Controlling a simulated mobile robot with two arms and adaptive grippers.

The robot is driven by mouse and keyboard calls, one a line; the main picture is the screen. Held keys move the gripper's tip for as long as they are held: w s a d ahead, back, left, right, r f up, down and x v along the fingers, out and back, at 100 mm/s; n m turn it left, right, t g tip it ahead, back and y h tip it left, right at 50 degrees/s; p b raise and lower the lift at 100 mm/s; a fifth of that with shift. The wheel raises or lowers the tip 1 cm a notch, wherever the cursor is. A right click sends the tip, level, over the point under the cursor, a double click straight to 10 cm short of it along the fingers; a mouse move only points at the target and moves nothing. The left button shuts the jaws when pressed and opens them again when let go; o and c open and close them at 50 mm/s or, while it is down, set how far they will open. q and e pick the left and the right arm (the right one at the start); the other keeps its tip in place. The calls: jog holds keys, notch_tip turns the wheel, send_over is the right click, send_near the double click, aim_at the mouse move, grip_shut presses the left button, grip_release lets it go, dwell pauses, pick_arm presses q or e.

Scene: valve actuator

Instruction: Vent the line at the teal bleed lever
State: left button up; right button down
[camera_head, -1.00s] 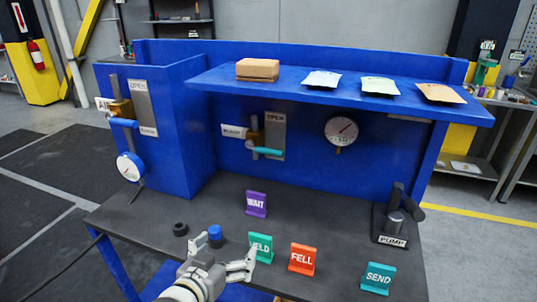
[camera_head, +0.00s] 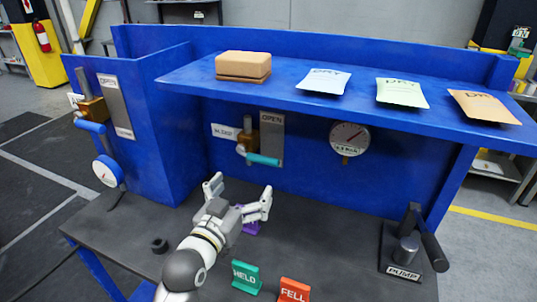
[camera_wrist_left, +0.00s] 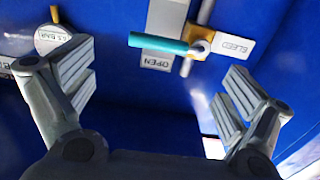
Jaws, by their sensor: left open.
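The teal bleed lever (camera_head: 263,160) lies level on the blue back panel, pointing right from its brass valve body (camera_head: 246,140). It crosses the lower part of a grey plate (camera_head: 272,128) marked OPEN, with a BLEED label (camera_head: 225,131) at left. My left gripper (camera_head: 240,194) is open and empty, below and in front of the lever, not touching it. In the left wrist view, which is upside down, the lever (camera_wrist_left: 158,43) shows beyond the open fingers of the gripper (camera_wrist_left: 160,85). My right gripper is not in view.
A shelf (camera_head: 290,91) with a brown block (camera_head: 243,65) and several packets overhangs the lever. A pressure gauge (camera_head: 349,138) is to its right. A blue-handled valve (camera_head: 90,126) is at left, the pump (camera_head: 408,250) at right. A purple tag (camera_head: 250,228) is partly behind my gripper.

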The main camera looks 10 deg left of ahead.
aim_at(256, 156)
pick_arm(q)
jog(key=shift+w+d+r+p, duration=0.1)
jog(key=shift+w+d+p, duration=0.2)
jog(key=shift+w, duration=1.45)
jog(key=shift+w+d+f+p, duration=0.15)
jog(key=shift+w+d, duration=0.2)
jog(key=shift+w, duration=1.45)
jog(key=shift+w+d+r+p, duration=0.2)
jog(key=shift+w+d, duration=0.15)
jog(key=shift+w, duration=1.4)
jog(key=c, duration=1.4)
jog(key=shift+c, duration=0.2)
